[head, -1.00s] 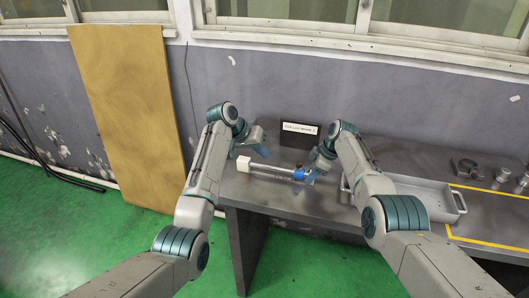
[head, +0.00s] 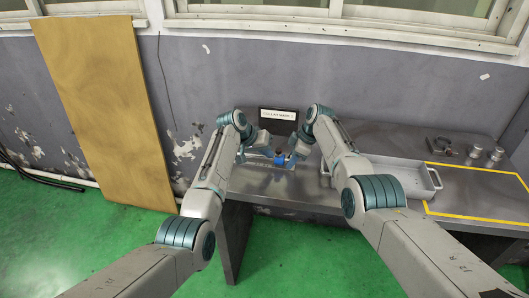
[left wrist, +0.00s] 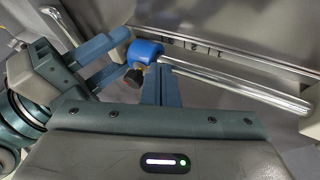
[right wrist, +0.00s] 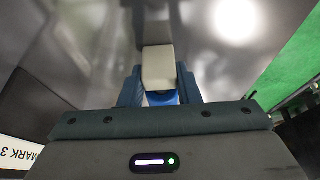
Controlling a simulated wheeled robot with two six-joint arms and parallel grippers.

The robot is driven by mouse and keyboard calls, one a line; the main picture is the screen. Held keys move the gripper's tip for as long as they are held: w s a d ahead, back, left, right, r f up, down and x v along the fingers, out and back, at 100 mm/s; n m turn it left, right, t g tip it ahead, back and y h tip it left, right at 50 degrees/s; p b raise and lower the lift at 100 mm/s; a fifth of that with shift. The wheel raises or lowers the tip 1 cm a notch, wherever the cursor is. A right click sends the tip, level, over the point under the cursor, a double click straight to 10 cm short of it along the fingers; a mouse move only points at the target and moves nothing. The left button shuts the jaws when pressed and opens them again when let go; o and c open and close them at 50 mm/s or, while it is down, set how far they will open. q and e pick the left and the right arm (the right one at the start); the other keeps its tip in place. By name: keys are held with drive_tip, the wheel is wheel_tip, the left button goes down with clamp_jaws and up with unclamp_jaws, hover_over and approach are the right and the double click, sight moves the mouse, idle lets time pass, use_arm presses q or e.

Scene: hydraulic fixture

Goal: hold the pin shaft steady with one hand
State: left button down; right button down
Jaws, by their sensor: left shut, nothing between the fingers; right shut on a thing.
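The pin shaft, a polished silver rod, shows in the left wrist view (left wrist: 240,85), with a blue collar (left wrist: 145,52) near one end. The collar also shows in the head view (head: 280,158). My right gripper (right wrist: 160,80) is shut on the pale block (right wrist: 158,65) at the collar end of the shaft; the collar shows just below the block there. My left gripper (left wrist: 160,68) is shut and empty, its fingertips close beside the collar and rod; contact cannot be told. My left arm hides much of the shaft in the head view.
The shaft is over a grey metal bench (head: 310,199). A sign (head: 278,114) stands behind. To the right are a metal tray (head: 400,178), metal parts (head: 476,151) and a yellow-marked area (head: 470,197). A wooden board (head: 105,110) leans on the wall at left.

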use_arm(q)
drive_tip(key=shift+s+d, duration=0.15)
drive_tip(key=shift+d, duration=0.65)
drive_tip(key=a, duration=0.4)
drive_tip(key=shift+w+a+r, duration=0.25)
drive_tip(key=shift+w+a, duration=0.05)
drive_tip(key=shift+w, duration=0.05)
drive_tip(key=v, duration=0.9)
drive_tip(key=shift+r, duration=0.15)
drive_tip(key=shift+s, duration=0.1)
use_arm(e)
drive_tip(key=c, duration=1)
unclamp_jaws()
drive_tip(key=shift+r, duration=0.1)
